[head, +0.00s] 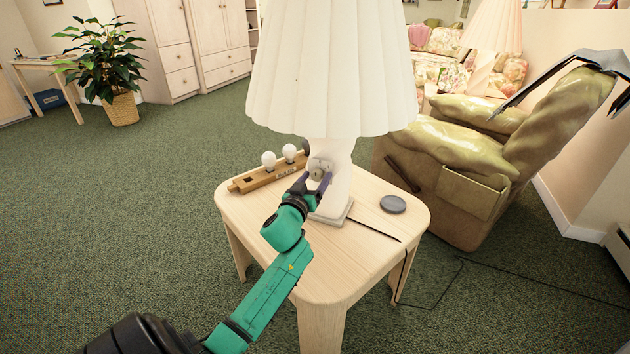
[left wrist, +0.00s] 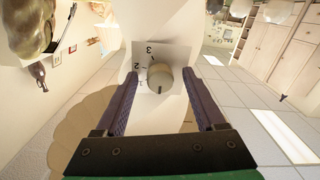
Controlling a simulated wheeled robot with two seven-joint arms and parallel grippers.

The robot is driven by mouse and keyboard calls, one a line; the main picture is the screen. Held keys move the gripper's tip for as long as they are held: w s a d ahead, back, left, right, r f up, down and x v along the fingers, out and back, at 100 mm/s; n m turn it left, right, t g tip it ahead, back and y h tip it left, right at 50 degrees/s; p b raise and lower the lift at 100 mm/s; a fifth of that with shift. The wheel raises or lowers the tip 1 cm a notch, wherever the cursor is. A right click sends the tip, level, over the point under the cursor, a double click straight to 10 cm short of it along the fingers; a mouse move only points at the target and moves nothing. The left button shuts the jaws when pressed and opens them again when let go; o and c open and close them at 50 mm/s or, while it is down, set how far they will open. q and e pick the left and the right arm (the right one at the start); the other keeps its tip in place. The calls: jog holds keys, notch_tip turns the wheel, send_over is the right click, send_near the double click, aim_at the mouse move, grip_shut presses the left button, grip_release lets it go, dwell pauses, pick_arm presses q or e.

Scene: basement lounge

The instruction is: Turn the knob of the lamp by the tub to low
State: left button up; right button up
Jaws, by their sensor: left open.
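A table lamp with a white pleated shade (head: 325,70) and pale base (head: 338,190) stands on a light wooden side table (head: 345,265). No tub shows. My left gripper (head: 314,177) is at the lamp base in front of its knob. In the left wrist view, the round beige knob (left wrist: 160,78) sits on a pale plate marked 1, 2 and 3, and its dark mark points down in the picture. My left gripper (left wrist: 160,74) is open, one finger on each side of the knob, with gaps visible. My right gripper is not in view.
A wooden holder (head: 262,180) with two white bulbs and a dark round disc (head: 393,204) lie on the table. A dark cord runs off its right side. An olive armchair (head: 465,165) stands close behind right.

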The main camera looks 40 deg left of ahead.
pick_arm(q)
grip_shut()
jog(key=shift+m, duration=0.8)
jog(key=m, duration=0.3)
jog(key=shift+p, duration=0.3)
jog(key=shift+m, duration=2.7)
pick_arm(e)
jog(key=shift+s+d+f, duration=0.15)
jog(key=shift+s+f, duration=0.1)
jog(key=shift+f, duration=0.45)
